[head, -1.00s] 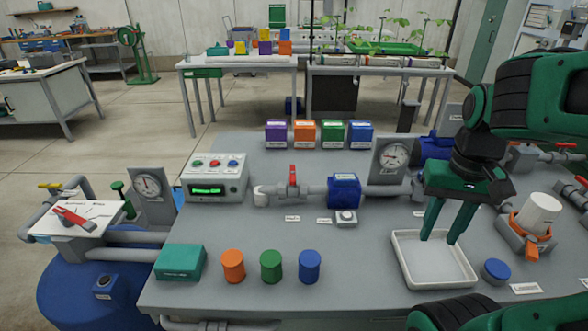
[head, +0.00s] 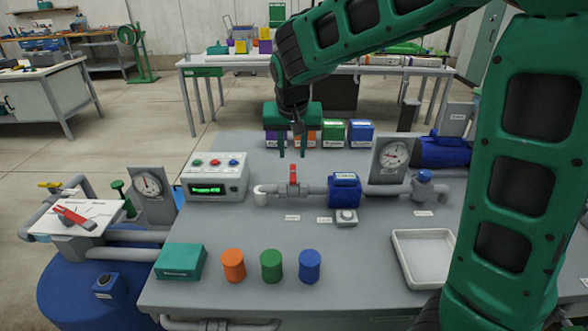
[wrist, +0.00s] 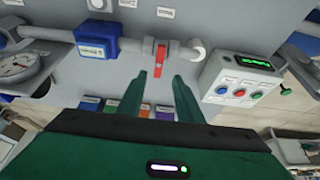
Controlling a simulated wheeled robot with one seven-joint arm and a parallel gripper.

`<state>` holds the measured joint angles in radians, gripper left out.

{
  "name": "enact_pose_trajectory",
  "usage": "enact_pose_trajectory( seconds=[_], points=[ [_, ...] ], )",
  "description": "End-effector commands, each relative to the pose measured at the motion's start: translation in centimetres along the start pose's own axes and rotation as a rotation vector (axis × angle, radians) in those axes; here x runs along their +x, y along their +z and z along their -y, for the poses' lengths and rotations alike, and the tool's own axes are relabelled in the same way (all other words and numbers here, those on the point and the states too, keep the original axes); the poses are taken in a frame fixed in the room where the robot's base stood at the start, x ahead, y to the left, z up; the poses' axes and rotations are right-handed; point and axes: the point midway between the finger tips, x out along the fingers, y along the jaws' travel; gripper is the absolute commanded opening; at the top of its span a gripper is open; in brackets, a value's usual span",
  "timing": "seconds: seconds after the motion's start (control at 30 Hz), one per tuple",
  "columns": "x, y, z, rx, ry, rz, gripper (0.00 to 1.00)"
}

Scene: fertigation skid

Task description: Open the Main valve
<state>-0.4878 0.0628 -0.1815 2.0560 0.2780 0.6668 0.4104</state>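A valve with a red lever (head: 293,174) sits in the grey pipe on the bench, between a white elbow and a blue meter. The lever stands crosswise to the pipe; it also shows in the wrist view (wrist: 161,58). I cannot read the small label below it. My gripper (head: 292,152) is open and empty, pointing down behind the valve, in front of the coloured boxes. In the wrist view its two fingers (wrist: 159,82) are apart, with the red lever just beyond their tips. They do not visibly touch it.
A control box (head: 215,177) with buttons stands left of the valve. The blue meter (head: 344,190) and a gauge (head: 391,165) stand to the right. Several coloured boxes (head: 334,133) stand behind my gripper. Coloured cylinders (head: 271,266) and a white tray (head: 424,258) are nearer the front.

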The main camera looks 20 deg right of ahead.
Motion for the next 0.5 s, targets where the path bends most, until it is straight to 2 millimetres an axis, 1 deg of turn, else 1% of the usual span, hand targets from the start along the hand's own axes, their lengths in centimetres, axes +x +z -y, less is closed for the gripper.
enact_pose_trajectory(
  seconds=[0.03, 0.3, 0.5],
  points=[
    [0.8, 0.1, -0.1, 0.001, 0.003, 0.003, 0.33],
    [5.6, 0.1, -0.3, 0.001, 0.004, 0.003, 0.33],
    [8.3, 0.1, -0.4, 0.003, 0.003, 0.002, 0.33]
  ],
)
